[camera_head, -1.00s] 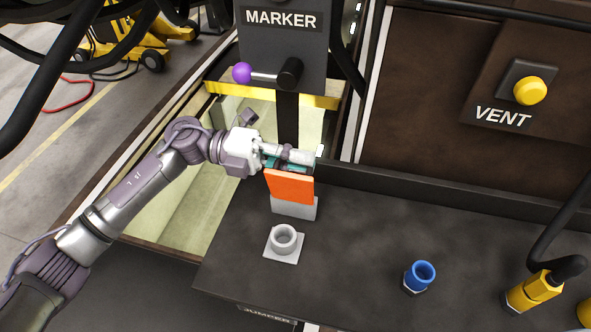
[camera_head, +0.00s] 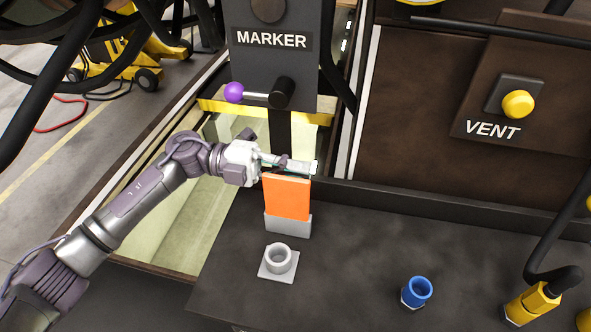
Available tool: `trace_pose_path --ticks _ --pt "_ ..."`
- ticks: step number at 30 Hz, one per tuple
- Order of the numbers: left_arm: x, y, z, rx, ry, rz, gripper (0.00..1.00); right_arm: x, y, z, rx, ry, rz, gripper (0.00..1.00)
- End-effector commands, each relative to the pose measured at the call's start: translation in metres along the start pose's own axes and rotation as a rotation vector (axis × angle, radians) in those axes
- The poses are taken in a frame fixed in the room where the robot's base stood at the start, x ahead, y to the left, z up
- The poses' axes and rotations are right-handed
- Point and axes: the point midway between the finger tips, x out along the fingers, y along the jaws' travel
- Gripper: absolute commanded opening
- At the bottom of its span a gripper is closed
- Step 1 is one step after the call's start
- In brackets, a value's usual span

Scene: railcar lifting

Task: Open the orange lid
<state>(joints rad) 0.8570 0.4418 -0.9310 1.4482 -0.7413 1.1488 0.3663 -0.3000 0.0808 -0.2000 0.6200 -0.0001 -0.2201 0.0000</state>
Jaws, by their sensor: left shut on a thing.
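The orange lid (camera_head: 287,197) stands raised, its flat face toward me, above a light grey base (camera_head: 288,226) on the dark bench. My left gripper (camera_head: 302,166) is at the lid's top edge, its fingers pointing right. It is shut on the lid, though the fingers partly hide the contact. What lies behind the lid is hidden. My right gripper is not in the view.
A grey ring socket (camera_head: 279,260) and a blue fitting (camera_head: 416,292) stand on the bench (camera_head: 345,255). A yellow VENT button (camera_head: 517,104) and yellow hose connector (camera_head: 530,303) are at right.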

Motion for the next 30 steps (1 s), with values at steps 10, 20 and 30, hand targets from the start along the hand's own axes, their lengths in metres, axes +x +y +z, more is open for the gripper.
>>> trace_pose_path --ticks 10,20,30 --pt "0.0 0.0 0.0 0.001 0.0 0.0 0.37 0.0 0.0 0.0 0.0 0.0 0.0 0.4" --pt "-0.02 0.0 0.001 0.0 -0.003 0.001 0.37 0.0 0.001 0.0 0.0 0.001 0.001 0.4" --pt "-0.091 0.0 0.001 0.0 -0.004 0.0 0.37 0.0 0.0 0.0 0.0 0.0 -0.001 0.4"
